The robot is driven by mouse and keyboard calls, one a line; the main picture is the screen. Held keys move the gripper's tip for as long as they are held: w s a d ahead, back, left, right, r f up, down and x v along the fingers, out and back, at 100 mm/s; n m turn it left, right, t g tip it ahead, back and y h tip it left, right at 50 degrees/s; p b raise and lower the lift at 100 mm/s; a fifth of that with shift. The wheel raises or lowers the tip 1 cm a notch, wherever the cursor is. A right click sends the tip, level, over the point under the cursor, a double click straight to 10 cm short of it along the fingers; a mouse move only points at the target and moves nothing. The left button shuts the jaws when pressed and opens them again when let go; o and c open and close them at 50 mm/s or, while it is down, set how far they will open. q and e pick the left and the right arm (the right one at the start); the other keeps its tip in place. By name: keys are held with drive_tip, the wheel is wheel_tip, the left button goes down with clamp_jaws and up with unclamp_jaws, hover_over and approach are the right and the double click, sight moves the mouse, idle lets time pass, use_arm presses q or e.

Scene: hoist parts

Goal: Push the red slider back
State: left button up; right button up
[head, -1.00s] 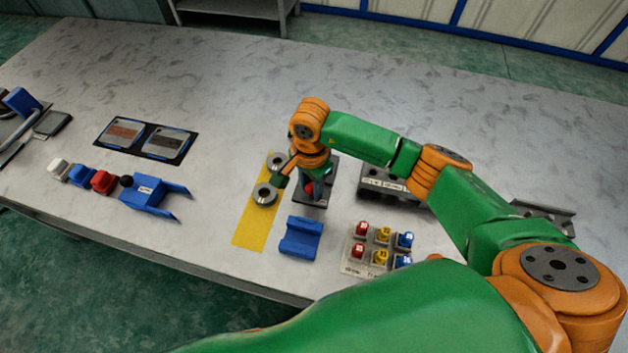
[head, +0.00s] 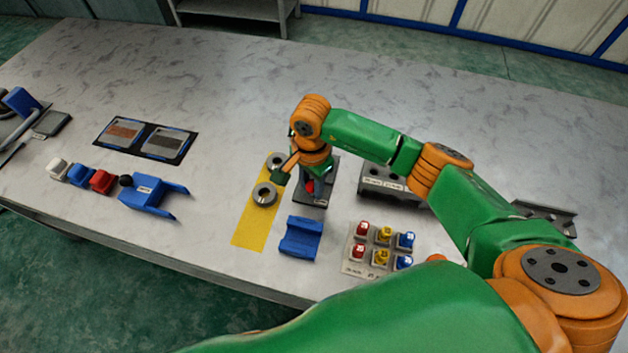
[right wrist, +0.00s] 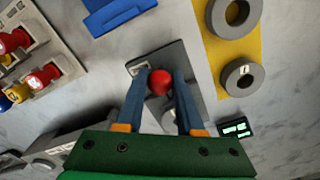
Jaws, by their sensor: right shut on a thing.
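The red slider knob (right wrist: 160,82) is a round red ball on a dark grey base plate (right wrist: 192,62) in the right wrist view. My right gripper (right wrist: 160,88) has its two blue-grey fingers on either side of the knob and is shut on it. In the head view the red slider (head: 310,187) shows only as a small red patch, mostly hidden by my right gripper (head: 311,190), which points down over the base. My left gripper is not in view.
A yellow strip with grey rings (head: 264,195) lies just left of the slider. A blue cradle (head: 300,238) and a button panel (head: 357,267) stand nearer the front edge. A grey box (head: 380,184) is to the right. The table behind is clear.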

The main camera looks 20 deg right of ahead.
drive_tip(key=o, duration=0.7)
drive_tip(key=shift+w, duration=0.1)
drive_tip(key=shift+o, duration=1.2)
drive_tip(key=shift+w+d, duration=0.1)
drive_tip(key=shift+d, duration=0.05)
drive_tip(key=shift+r+p, duration=2.4)
drive_tip(key=shift+r, duration=1.15)
